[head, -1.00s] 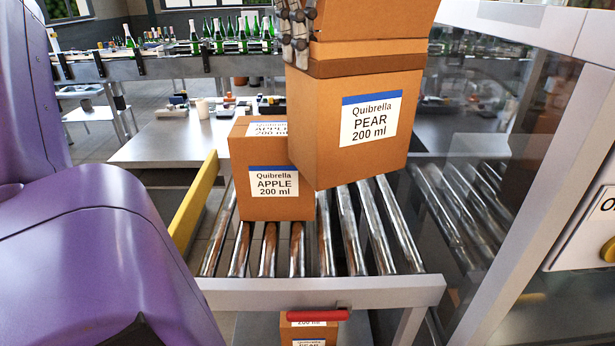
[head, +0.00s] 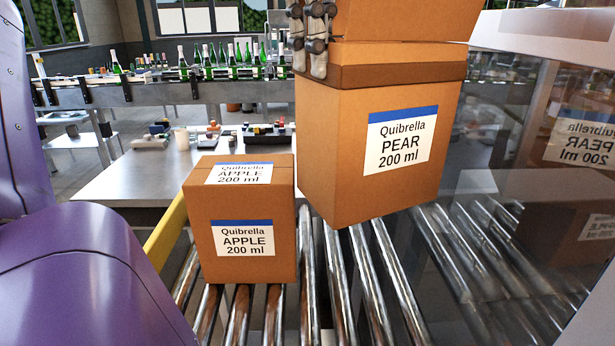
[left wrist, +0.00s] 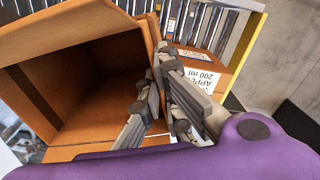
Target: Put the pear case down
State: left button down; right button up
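The pear case (head: 385,185), an open cardboard box labelled "Quibrella PEAR 200 ml", is over the roller conveyor (head: 372,290), right of the apple case (head: 240,235). It is slightly tilted and its base appears to be above the rollers; the exact gap is unclear. My left gripper (head: 317,40) is at its top left edge. In the left wrist view the gripper (left wrist: 160,95) has one finger inside the open pear case (left wrist: 95,85) and one outside, pinching its side wall. The apple case (left wrist: 195,68) is close beside the outer finger. My right gripper is out of view.
A glass panel (head: 510,225) stands along the right of the conveyor and reflects the pear case. A yellow rail (head: 165,232) edges the left side. Behind are a grey table (head: 135,170) and a line of green bottles (head: 220,55). Rollers show free in front of the pear case.

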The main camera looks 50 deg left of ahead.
pick_arm(q)
send_over(314, 203)
jog(key=f, duration=1.2)
jog(key=shift+w+a+b, duration=0.2)
jog(key=shift+b, duration=0.1)
notch_tip(314, 203, down, 5)
jog(key=shift+p, duration=0.35)
jog(key=shift+a+f, duration=0.1)
jog(key=shift+f, duration=0.5)
notch_tip(314, 203, down, 3)
jog(key=shift+f+p, duration=0.15)
jog(key=shift+p, duration=0.6)
jog(key=shift+f, duration=0.45)
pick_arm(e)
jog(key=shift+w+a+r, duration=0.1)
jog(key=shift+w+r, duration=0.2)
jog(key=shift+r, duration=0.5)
